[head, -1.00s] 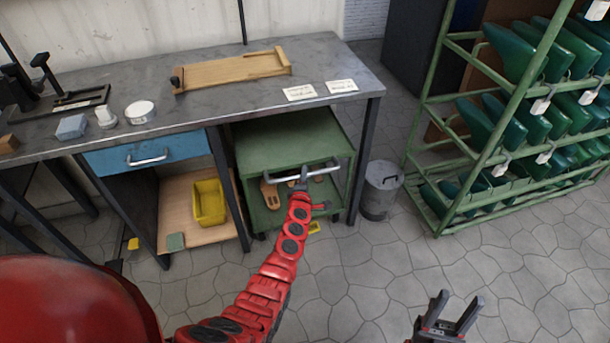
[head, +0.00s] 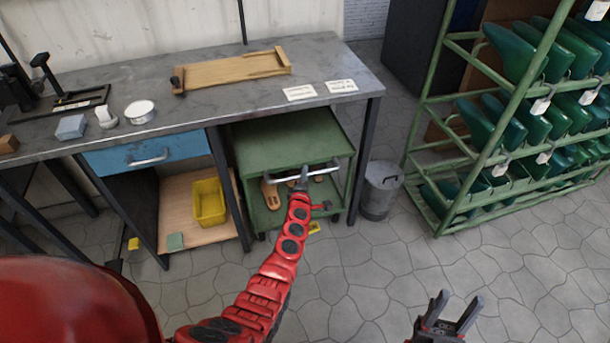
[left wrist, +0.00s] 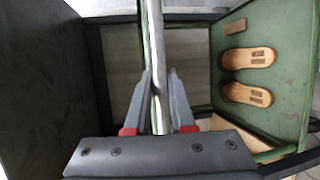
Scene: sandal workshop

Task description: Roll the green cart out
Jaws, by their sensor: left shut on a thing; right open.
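The green cart (head: 288,143) stands under the right part of the workbench, between its legs, with a metal handle bar along its front. My left gripper (head: 302,180) is shut on the cart's handle (head: 270,183). In the left wrist view the left gripper's fingers (left wrist: 160,100) lie on both sides of the bar (left wrist: 157,50). Wooden sandal soles (left wrist: 248,75) lie on the cart's lower shelf. My right gripper (head: 450,312) is open and empty over the floor at the lower right.
The workbench (head: 220,99) spans above the cart, with a dark leg (head: 365,150) close on its right. A grey bin (head: 380,190) stands just right of that leg. A green rack (head: 480,170) of green shoe lasts is further right. The floor (head: 370,270) in front is mostly clear.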

